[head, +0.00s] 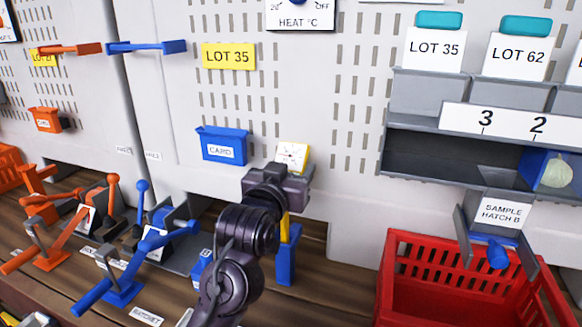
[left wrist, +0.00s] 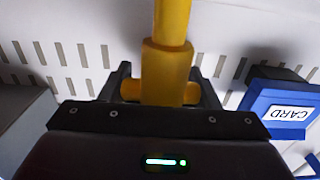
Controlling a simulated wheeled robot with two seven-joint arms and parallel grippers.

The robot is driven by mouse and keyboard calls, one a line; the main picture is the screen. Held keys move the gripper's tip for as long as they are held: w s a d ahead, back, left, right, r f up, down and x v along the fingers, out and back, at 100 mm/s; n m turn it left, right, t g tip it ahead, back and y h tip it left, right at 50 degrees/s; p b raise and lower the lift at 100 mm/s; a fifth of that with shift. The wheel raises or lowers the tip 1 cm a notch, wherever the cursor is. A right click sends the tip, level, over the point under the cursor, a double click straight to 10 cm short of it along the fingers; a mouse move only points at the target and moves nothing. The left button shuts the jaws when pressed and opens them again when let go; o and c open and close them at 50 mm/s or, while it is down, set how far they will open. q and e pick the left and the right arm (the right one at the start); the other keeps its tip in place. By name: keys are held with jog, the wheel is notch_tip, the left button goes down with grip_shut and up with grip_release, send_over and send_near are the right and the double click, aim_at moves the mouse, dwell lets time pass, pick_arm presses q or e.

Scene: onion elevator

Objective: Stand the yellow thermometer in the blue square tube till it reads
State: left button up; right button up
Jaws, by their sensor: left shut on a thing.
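The yellow thermometer has a pale square dial face (head: 292,155) and a yellow stem (head: 284,224). My left gripper (head: 284,188) is shut on the thermometer, which stands about upright. In the left wrist view the yellow shaft (left wrist: 167,72) and its crosspiece sit between the fingers (left wrist: 160,92). The blue square tube (head: 286,262) stands on the wooden bench just below the gripper. The stem's lower end meets the tube's top in the head view; I cannot tell whether it is inside or in front. The dial's reading is too small to tell. My right gripper is out of view.
A blue card holder (head: 222,145) is on the wall behind my arm; it also shows in the left wrist view (left wrist: 277,105). Blue levers (head: 125,270) and orange levers (head: 55,245) stand at left. A red crate (head: 400,270) is at right, under a grey shelf (head: 400,155).

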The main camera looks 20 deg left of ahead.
pick_arm(q)
jog(key=shift+f+b, duration=1.15)
jog(key=shift+f, duration=0.85)
jog(key=o, duration=1.5)
jog(key=shift+s, duration=0.1)
